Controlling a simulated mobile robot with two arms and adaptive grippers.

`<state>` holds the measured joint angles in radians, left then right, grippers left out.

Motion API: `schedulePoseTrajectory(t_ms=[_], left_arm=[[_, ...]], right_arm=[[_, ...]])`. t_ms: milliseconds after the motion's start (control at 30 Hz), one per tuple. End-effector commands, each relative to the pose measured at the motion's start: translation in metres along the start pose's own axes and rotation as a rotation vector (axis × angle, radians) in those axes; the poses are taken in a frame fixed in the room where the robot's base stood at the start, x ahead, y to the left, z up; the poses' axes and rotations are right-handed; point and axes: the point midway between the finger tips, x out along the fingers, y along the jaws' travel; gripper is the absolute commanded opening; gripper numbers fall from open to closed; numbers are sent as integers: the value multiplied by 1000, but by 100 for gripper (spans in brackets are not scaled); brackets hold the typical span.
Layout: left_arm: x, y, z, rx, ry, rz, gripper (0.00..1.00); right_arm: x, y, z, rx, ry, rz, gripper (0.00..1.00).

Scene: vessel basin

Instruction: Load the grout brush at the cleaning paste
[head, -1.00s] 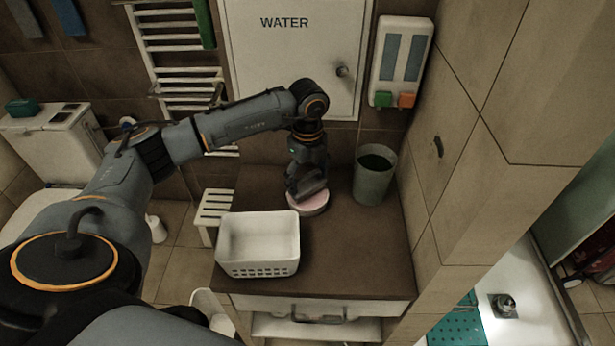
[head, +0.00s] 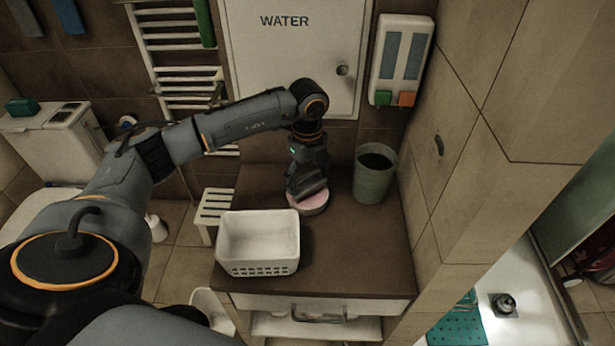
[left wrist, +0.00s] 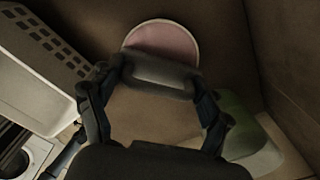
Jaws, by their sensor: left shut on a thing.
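The cleaning paste (head: 316,206) is a shallow round white dish with a pink surface on the dark brown counter. It also shows at the top of the left wrist view (left wrist: 165,38). My left gripper (head: 307,192) points down at the dish and is shut on the grout brush (left wrist: 158,76), a dark, rounded block between the fingertips. The brush overlaps the near edge of the paste in the left wrist view. Its underside is hidden, so I cannot tell whether it touches the paste. My right gripper is not in view.
A white perforated basket (head: 258,262) stands close by, left of the dish. A grey-green cup (head: 373,176) stands to the right, near the tiled wall. The counter (head: 350,255) is clear in front of the dish. A white WATER panel (head: 290,60) is behind.

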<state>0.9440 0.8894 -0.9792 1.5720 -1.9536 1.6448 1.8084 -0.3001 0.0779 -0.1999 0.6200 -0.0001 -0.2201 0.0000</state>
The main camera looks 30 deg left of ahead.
Motion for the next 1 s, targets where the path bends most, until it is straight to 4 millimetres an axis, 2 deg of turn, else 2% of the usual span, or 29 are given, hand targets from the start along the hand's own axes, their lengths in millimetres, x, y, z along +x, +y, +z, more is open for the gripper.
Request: schedulePoseTrajectory(t_ms=[333,1000], left_arm=[[-3,1,-1,1,1,3,53],[-58,0,0,1,0,1,53]], right_arm=[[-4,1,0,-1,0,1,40],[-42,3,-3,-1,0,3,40]])
